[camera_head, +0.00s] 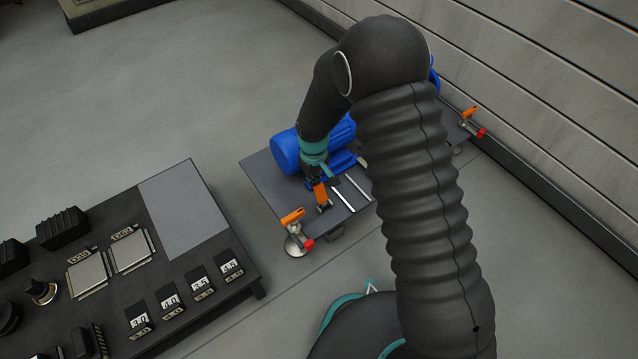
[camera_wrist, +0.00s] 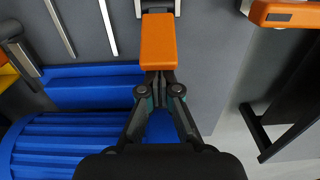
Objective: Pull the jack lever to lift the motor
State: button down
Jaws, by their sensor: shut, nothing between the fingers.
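The blue motor (camera_head: 287,150) sits on a dark skid plate (camera_head: 262,172); its ribbed blue side also shows in the wrist view (camera_wrist: 62,145). An orange lever (camera_wrist: 158,42) stands on the plate beside the motor and shows in the head view too (camera_head: 321,194). A second orange lever (camera_head: 292,216), with a red knob and round foot, is at the plate's near corner; part of it shows in the wrist view (camera_wrist: 285,14). I cannot tell which is the jack lever. My gripper (camera_wrist: 158,77) is shut and empty, its tips right at the first lever's near end. Contact is unclear.
Light metal strips (camera_head: 350,188) lie on the plate beside the orange lever. A similar orange-and-red fitting (camera_head: 474,123) is at the far corner near the wall. A dark table (camera_head: 215,265) with parts and numbered labels stands at left. Open floor lies beyond.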

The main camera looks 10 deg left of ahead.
aim_at(321, 195)
jog(key=shift+s+d, duration=0.1)
dwell(0.4)
jog(key=shift+s+d+f, duration=0.1)
jog(key=shift+s+d, duration=0.3)
jog(key=shift+d, duration=0.05)
jog(key=shift+s+d, duration=0.45)
jog(key=shift+d, duration=0.05)
dwell(0.3)
